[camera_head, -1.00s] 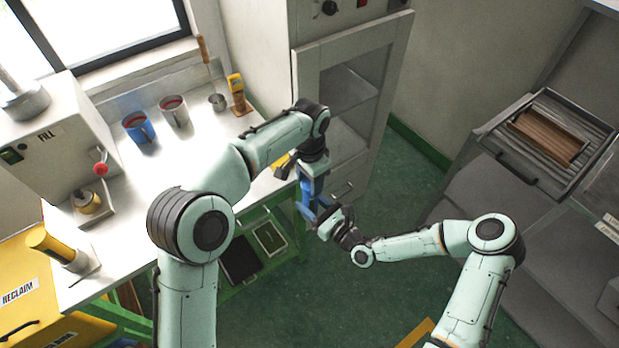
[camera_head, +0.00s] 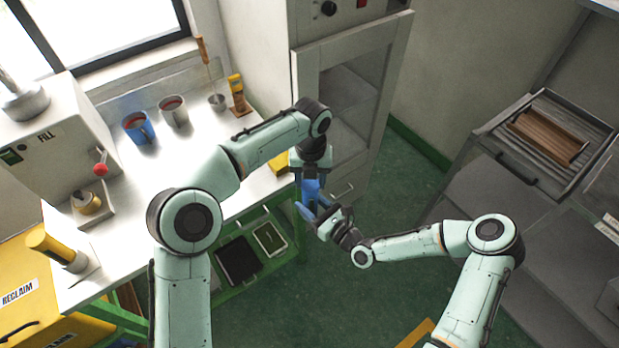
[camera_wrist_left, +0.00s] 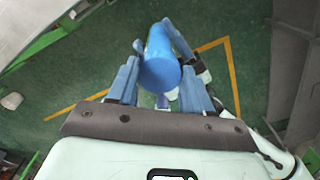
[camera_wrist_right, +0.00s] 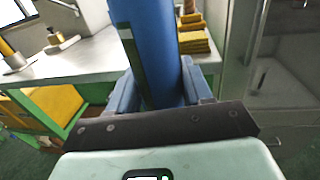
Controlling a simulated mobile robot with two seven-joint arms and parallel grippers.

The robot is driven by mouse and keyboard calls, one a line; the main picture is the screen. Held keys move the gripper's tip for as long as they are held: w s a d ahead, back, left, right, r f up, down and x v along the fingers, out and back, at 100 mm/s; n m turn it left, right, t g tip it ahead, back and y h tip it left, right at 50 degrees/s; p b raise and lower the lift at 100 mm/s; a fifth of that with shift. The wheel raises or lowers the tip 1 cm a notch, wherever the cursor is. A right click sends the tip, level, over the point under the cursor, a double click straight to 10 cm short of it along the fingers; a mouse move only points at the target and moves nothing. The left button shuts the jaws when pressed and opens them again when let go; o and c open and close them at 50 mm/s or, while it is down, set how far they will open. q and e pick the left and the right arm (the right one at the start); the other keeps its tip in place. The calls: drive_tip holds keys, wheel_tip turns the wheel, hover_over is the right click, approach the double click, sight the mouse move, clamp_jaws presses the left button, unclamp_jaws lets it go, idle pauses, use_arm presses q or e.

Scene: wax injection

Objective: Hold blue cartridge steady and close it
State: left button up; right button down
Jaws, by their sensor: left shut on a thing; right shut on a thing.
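The blue cartridge (camera_wrist_right: 152,45) stands between the fingers of my right gripper (camera_wrist_right: 160,90), which is shut on it, and rises up out of the right wrist view. In the left wrist view, a round blue end of it (camera_wrist_left: 160,72) sits between the fingers of my left gripper (camera_wrist_left: 157,85), which is shut on it from above. In the head view, my left gripper (camera_head: 312,188) and right gripper (camera_head: 327,213) meet in front of the cabinet. Their blue fingers hide most of the cartridge there. I cannot tell whether its cap is seated.
The metal bench (camera_head: 190,155) on the left holds a blue mug (camera_head: 138,128), a grey mug (camera_head: 173,111) and the fill machine (camera_head: 50,135). A grey cabinet (camera_head: 345,110) stands close behind my grippers. The green floor between is clear.

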use_arm(q)
drive_tip(key=m, duration=0.6)
drive_tip(key=o, duration=1)
drive_tip(key=shift+d+r, duration=0.1)
drive_tip(key=shift+r, duration=2.2)
